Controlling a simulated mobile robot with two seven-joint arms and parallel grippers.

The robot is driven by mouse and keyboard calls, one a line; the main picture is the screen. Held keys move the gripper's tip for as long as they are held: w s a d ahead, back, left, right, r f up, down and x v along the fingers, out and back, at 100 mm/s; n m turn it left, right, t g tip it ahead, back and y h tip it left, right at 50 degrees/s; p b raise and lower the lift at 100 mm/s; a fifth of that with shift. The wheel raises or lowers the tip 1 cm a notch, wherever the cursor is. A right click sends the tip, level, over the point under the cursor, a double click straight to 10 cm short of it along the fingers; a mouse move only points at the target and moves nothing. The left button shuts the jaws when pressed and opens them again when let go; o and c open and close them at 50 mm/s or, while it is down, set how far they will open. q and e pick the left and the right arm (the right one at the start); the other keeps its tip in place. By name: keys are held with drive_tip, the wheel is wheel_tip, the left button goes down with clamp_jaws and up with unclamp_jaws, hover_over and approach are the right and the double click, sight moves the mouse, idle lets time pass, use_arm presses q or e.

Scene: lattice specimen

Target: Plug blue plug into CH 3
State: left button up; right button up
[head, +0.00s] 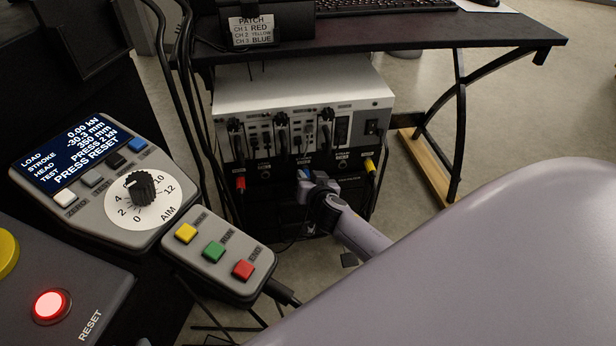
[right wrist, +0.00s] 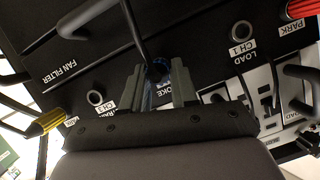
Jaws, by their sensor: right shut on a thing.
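My right gripper (head: 313,188) is shut on the blue plug (head: 303,174) in front of the lower panel of the grey-and-black rack unit (head: 300,95). In the right wrist view the gripper (right wrist: 157,90) holds the blue plug (right wrist: 158,72) between its fingers, over the middle label, partly hidden, ending in "OKE". I cannot tell whether the plug touches the panel. The socket marked LOAD CH 1 (right wrist: 241,31) is empty, at upper right. My left gripper is not in view.
A red plug (head: 240,183) and a yellow plug (head: 370,165) sit at the panel's two sides. Black cables (right wrist: 130,25) hang close to the gripper. A card (head: 258,30) reads CH 1 red, CH 2 yellow, CH 3 blue. A control console (head: 95,185) stands at left.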

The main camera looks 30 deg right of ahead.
drive_tip(key=shift+s+a, duration=0.2)
drive_tip(key=shift+s, duration=0.3)
idle(0.3)
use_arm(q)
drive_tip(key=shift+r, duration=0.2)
use_arm(e)
drive_tip(key=shift+s+a, duration=0.25)
drive_tip(key=shift+s, duration=0.35)
drive_tip(key=shift+s+a, duration=0.3)
drive_tip(key=shift+s, duration=0.35)
drive_tip(key=shift+s+a, duration=0.25)
drive_tip(key=shift+s, duration=0.35)
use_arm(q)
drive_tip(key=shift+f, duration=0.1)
